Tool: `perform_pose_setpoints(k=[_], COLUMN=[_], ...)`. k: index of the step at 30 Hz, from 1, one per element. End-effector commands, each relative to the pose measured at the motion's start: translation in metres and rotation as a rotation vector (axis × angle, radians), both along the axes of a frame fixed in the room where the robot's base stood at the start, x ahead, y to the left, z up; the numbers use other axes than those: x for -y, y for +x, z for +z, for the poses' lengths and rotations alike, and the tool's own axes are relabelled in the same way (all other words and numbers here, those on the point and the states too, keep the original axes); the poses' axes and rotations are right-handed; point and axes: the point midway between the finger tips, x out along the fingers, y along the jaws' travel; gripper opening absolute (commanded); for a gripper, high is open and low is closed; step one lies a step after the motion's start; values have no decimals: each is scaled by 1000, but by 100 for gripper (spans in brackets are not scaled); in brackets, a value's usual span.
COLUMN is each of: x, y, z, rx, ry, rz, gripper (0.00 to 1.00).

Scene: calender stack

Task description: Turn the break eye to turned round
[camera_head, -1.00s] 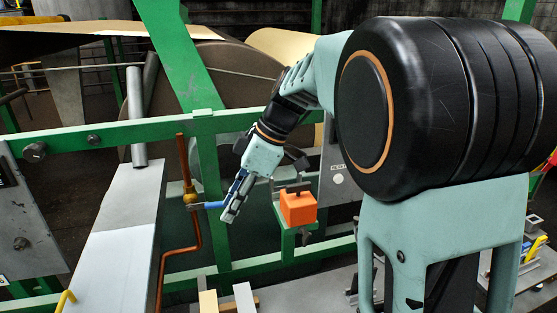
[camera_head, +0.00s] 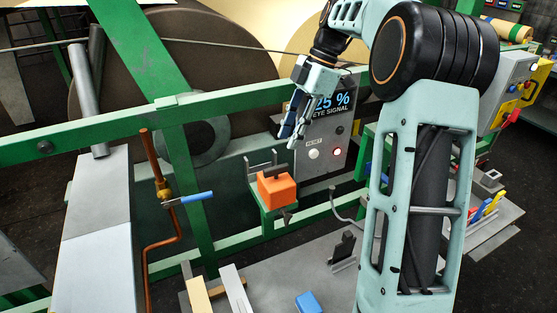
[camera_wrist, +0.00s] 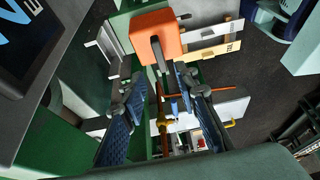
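The break eye appears to be the orange block (camera_head: 277,188) on a green bracket in the head view. It has a dark knob or lever on top. The orange block also shows near the top middle of the wrist view (camera_wrist: 157,32). A panel screen reading "25 %" and "EYE SIGNAL" (camera_head: 330,103) is partly covered by my gripper. My gripper (camera_head: 290,138) is above and slightly right of the orange block, apart from it, pointing down. In the wrist view its two blue-padded fingers (camera_wrist: 157,88) are spread with nothing held between them.
A copper pipe (camera_head: 148,258) with a blue-handled valve (camera_head: 190,198) stands left of the block. Green frame rails (camera_head: 90,132) cross behind, before a large roll (camera_head: 215,62). A blue block (camera_head: 309,302) lies on the table.

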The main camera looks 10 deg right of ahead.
Motion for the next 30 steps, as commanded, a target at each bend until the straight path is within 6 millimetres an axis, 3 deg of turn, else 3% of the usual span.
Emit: perform_pose_setpoints(k=[9, 15, 26, 30], x=[-23, -31, -34, -34], y=[-5, -6, -7, -7], z=[-53, -75, -82, -82], rx=[-2, -1, 1, 1], ry=[1, 1, 0, 0], rz=[0, -1, -1, -1], gripper=[28, 28, 28, 15])
